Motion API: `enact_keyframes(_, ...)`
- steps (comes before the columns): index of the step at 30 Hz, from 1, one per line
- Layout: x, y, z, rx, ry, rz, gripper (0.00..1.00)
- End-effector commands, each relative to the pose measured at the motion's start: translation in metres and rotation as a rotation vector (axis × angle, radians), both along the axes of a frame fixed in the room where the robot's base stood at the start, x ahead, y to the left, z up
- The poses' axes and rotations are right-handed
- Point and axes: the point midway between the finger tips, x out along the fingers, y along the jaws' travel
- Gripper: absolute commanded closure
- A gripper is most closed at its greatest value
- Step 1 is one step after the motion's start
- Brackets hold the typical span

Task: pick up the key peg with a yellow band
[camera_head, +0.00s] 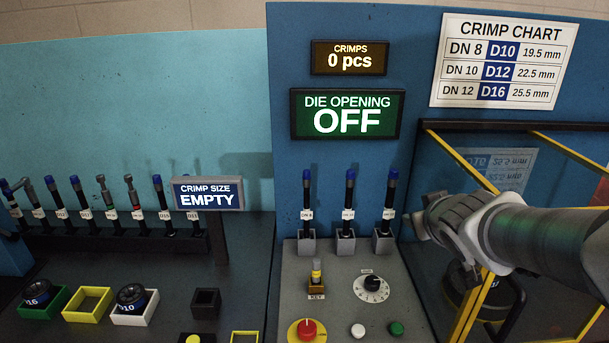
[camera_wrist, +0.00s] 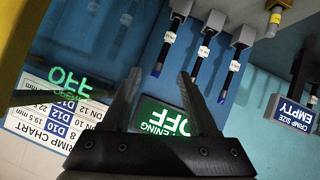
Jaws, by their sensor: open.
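The key peg (camera_head: 316,270) is a grey peg with a yellow band. It stands upright in a small holder marked KEY on the grey control panel. It also shows, upside down, near the top right of the wrist view (camera_wrist: 274,17). My gripper (camera_head: 418,216) is in front of the machine's right side, right of the key peg and apart from it. In the wrist view its jaws (camera_wrist: 160,75) are spread with nothing between them.
Three blue-capped hoses (camera_head: 348,205) stand in grey holders behind the key peg. A dial (camera_head: 371,288) and a red knob (camera_head: 307,329) are close to it. The yellow-edged guard (camera_head: 466,160) is beside my arm. More hoses (camera_head: 78,205) stand in a rack at left.

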Motion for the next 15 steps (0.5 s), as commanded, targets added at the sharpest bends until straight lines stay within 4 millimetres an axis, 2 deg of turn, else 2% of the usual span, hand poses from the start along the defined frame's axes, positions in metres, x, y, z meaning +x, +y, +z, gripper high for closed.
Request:
enact_keyframes(3,0.028,0.008,-0.028,0.001,-0.038,0.134,0.41)
enact_keyframes(7,0.044,0.029,-0.066,0.036,-0.042,0.327,0.41)
enact_keyframes(12,0.037,0.063,-0.115,0.158,-0.011,0.575,0.41)
enact_keyframes(15,0.026,0.079,-0.134,0.236,0.012,0.680,0.41)
